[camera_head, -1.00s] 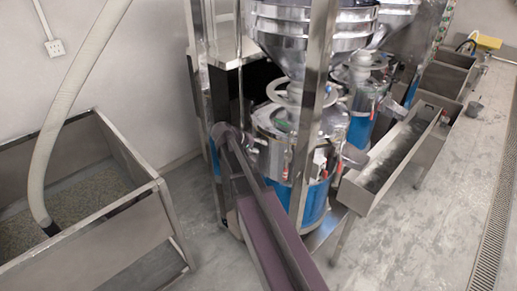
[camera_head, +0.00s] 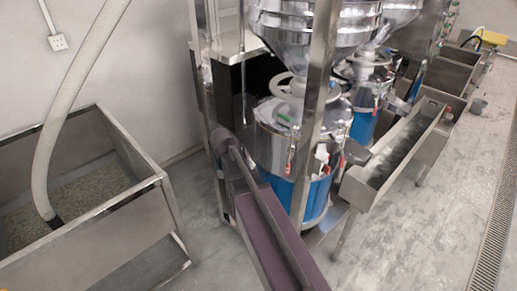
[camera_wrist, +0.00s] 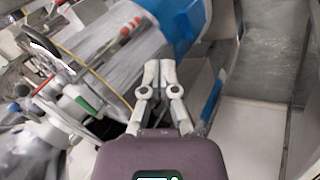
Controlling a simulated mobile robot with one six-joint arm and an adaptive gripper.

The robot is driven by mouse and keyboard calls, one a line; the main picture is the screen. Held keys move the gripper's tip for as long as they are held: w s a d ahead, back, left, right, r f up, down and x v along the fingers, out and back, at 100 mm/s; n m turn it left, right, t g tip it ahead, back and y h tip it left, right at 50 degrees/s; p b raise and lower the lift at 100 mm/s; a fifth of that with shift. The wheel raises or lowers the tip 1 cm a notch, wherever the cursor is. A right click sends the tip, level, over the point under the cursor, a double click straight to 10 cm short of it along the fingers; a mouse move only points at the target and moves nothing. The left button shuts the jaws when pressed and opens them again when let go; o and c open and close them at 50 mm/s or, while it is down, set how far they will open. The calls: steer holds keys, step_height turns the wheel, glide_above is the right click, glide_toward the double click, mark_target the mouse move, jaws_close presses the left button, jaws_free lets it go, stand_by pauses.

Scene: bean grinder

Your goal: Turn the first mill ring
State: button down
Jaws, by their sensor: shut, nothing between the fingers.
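The first mill (camera_head: 268,150) is the nearest one, a shiny metal drum on a blue base. A pale ring (camera_head: 278,84) sits around its neck under the metal hopper (camera_head: 295,35); a frame post partly covers it. In the wrist view my gripper (camera_wrist: 160,66) has its fingertips together with nothing between them. It appears in front of the mill's metal drum (camera_wrist: 112,62) and blue base (camera_wrist: 182,18); I cannot tell whether it touches. I cannot clearly identify the ring in the wrist view. In the head view the gripper is not distinguishable.
A steel frame post (camera_head: 312,110) stands before the first mill. A second mill (camera_head: 365,95) stands behind. A metal trough (camera_head: 405,155) lies to the right. A bin (camera_head: 160,190) with a pale hose (camera_head: 70,100) is at left.

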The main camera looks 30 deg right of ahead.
steer(key=s+a+f+y, duration=0.1)
steer(key=s+a+y, duration=0.2)
steer(key=s+a, duration=0.2)
steer(key=s+a+f+n+y, duration=0.1)
steer(key=s+a+y, duration=0.2)
steer(key=s+a, duration=0.3)
steer(key=a, duration=0.3)
steer(key=shift+s+f+g, duration=0.2)
steer(key=shift+f+g, duration=0.2)
